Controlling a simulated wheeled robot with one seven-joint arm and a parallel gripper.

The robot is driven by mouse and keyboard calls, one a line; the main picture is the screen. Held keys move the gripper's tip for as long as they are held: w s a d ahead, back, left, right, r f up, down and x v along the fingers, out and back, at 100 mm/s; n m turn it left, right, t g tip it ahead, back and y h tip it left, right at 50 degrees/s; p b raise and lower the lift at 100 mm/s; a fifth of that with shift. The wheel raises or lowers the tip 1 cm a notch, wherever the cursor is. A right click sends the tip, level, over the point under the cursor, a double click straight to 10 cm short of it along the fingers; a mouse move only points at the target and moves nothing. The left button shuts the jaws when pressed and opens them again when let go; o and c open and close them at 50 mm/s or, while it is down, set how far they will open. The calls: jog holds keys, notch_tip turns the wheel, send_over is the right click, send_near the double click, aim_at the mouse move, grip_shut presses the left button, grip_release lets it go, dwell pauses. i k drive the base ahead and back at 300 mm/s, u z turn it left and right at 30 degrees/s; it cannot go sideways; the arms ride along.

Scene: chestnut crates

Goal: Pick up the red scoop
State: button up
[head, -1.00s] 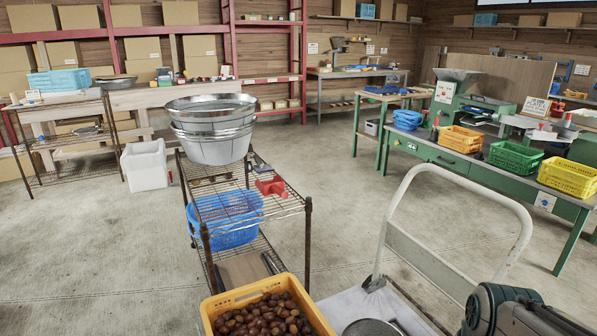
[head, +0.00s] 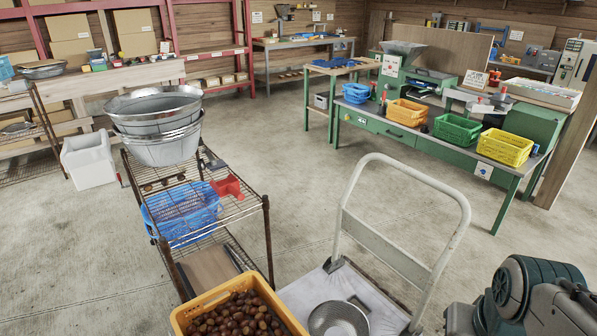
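The red scoop (head: 228,188) lies on the top shelf of the wire rack (head: 240,210), near its right edge. It sits to the right of the stacked metal tubs (head: 155,125), close to a small grey tool (head: 212,160). Part of my arm shows at the bottom right, well apart from the scoop. My gripper's fingers are not seen.
A blue basket (head: 180,213) is on the rack's lower level. An orange crate of chestnuts (head: 205,301) stands in front of the rack. A hand cart (head: 440,255) carrying a round metal sieve (head: 338,318) is to the right. Open concrete floor lies beyond, before the green workbench (head: 430,150).

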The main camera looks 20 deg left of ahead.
aim_at(229, 185)
jog(key=z, duration=0.9)
jog(key=i, duration=4.15)
jog(key=u, duration=2.95)
jog(key=i, duration=2.75)
